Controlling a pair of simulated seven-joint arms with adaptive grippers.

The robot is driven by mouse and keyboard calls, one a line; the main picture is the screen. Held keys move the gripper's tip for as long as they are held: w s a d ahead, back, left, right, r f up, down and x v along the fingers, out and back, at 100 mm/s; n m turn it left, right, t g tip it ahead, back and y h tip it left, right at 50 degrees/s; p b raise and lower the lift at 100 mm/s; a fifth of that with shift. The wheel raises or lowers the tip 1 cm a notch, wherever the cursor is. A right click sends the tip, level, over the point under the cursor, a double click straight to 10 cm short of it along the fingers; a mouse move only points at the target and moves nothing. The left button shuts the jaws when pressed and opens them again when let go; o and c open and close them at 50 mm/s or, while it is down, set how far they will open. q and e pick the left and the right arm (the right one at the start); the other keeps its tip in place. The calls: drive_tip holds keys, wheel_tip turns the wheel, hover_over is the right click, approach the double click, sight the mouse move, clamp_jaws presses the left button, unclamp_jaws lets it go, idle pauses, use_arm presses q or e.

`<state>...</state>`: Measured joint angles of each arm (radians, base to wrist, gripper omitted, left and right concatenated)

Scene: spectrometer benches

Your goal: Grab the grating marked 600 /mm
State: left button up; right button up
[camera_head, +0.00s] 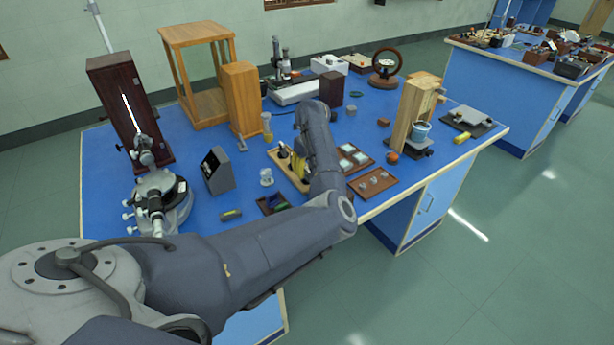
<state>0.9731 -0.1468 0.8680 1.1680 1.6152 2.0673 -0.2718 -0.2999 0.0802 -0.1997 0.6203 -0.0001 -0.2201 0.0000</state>
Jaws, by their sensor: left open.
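My left arm comes in from the left, bends at the elbow over the bench's front edge and reaches back over the bench. My left gripper (301,164) is small and dark, largely hidden by my forearm, above or near a wooden tray (291,178) with a yellow item. It is open, and I see nothing held. Pale square plates (352,152) lie in a brown tray just right of my forearm. Another brown tray (373,183) in front of it holds small clear pieces. No 600 /mm marking is readable, so I cannot tell which piece is that grating. My right gripper is out of view.
The blue bench (221,259) is crowded. A spectrometer (160,199), a dark slit box (130,106), a wooden frame (201,65) and a grey meter (217,171) stand left. A wooden stand (413,115) with a blue cup is right. A second bench (516,87) is behind.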

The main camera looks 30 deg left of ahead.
use_arm(q)
drive_tip(key=shift+f, duration=0.35)
clamp_jaws()
